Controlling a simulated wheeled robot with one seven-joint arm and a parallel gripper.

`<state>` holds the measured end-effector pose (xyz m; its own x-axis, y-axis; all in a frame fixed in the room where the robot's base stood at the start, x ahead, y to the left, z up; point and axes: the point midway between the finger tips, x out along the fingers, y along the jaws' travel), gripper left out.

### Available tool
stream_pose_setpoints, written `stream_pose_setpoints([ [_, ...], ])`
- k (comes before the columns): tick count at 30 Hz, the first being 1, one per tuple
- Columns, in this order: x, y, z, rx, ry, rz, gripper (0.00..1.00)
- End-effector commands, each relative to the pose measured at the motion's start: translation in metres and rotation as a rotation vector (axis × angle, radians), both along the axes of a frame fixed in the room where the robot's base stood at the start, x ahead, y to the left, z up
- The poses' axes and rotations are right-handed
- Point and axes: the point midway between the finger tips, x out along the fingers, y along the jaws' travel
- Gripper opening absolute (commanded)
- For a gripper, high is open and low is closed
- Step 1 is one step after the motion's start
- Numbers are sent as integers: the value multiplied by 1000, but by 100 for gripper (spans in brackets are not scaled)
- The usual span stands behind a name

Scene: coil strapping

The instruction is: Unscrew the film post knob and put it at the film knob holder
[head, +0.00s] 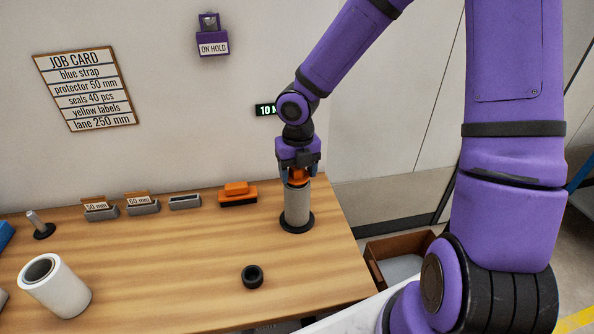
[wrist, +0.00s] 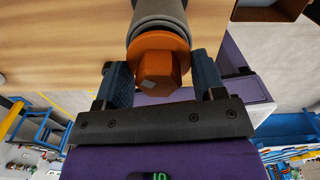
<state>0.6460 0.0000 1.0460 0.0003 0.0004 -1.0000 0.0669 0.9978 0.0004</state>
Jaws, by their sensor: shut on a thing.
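The film post knob is orange with a wide flange and a hexagonal head; it sits on top of the film post in the wrist view (wrist: 158,66) and shows as a bit of orange in the head view (head: 299,174). The film post (head: 297,206) is upright, with a grey sleeve and a round black base near the table's right end. My gripper (head: 299,170) points down over the post, shut on the knob, with one blue finger on each side of its head. A low black ring (head: 252,277) lies on the table; I cannot tell if it is the film knob holder.
On the wooden table (head: 170,255), a white roll (head: 70,288) and a short rod on a black base (head: 40,226) stand left. Grey holders (head: 184,202) and an orange-black block (head: 238,195) line the back. A brown box (head: 398,250) is beyond the right edge.

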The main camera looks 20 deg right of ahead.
Motion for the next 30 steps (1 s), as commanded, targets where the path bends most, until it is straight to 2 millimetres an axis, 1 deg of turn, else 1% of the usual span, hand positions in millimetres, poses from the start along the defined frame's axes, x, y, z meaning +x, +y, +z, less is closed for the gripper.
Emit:
stream_pose_setpoints([
  [3, 0, -1, 0, -1, 0, 46, 14],
  [11, 0, -1, 0, -1, 1, 54, 14],
  [18, 0, -2, 0, -1, 2, 214, 14],
  [24, 0, -2, 0, -2, 1, 221, 14],
  [25, 0, -2, 0, -2, 1, 220, 68],
  [28, 0, -2, 0, -2, 1, 220, 91],
  [29, 0, -2, 0, -1, 1, 220, 93],
  [30, 0, -2, 0, -1, 1, 220, 93],
])
